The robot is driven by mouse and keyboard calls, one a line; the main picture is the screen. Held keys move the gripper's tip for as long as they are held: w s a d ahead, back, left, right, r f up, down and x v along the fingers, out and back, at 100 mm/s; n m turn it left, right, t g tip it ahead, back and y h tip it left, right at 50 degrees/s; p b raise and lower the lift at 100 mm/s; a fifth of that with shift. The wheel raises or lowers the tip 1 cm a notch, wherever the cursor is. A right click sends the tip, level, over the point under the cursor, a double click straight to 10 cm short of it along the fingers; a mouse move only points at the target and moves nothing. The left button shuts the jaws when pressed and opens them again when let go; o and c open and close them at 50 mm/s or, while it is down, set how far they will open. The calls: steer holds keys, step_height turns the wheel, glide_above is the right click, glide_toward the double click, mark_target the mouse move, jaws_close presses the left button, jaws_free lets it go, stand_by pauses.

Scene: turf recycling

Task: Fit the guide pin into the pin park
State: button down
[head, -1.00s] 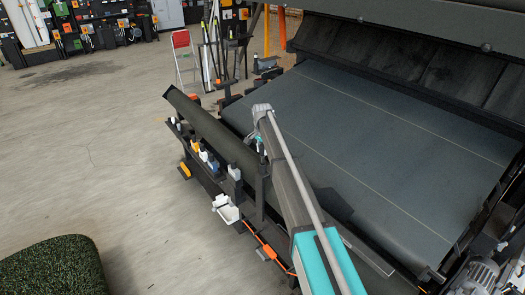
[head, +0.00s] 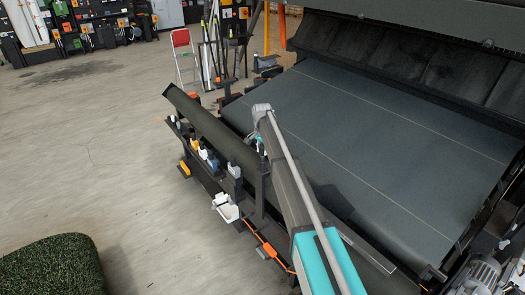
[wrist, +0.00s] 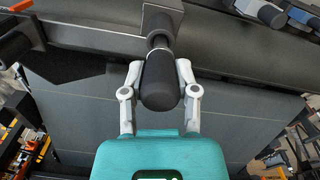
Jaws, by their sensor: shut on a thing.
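In the wrist view, the guide pin (wrist: 160,85) has a thick black rounded handle, with a pale ring and a narrower dark neck beyond it. My gripper (wrist: 158,72) is shut on the handle, one silver finger on each side. The pin's far end points at a dark grey block (wrist: 165,14) at the top edge, which looks like the pin park. The neck meets or overlaps this block; I cannot tell how deep the pin sits. In the head view, my gripper (head: 261,146) is small beside the dark rail, and the pin cannot be made out.
A wide dark belt (head: 370,130) lies right of my arm. A long dark roller rail (head: 215,130) runs beside it, with several bottles (head: 205,155) and a white tray (head: 227,208) along its outer side. Open concrete floor (head: 90,150) lies to the left.

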steer(key=shift+f+b, duration=1.35)
steer(key=shift+f, duration=0.1)
steer(key=shift+c, duration=1.4)
jaws_free()
steer(key=shift+r, duration=0.15)
step_height(320, 180, up, 12)
steer(key=p, duration=1.2)
steer(key=s+d, duration=1)
steer(key=d, duration=0.2)
steer(key=shift+f, duration=0.2)
steer(key=shift+d, duration=0.1)
steer(key=s+d+f+n+b, duration=0.1)
steer(key=s+f+b, duration=0.3)
steer(key=s, duration=0.7)
steer(key=s+d+f+n+b, duration=0.1)
steer(key=s+f+n+b, duration=0.3)
steer(key=s, duration=0.7)
steer(key=s+d+f+n+b, duration=0.2)
steer(key=s+f+b, duration=0.2)
steer(key=s, duration=0.7)
steer(key=shift+n, duration=0.4)
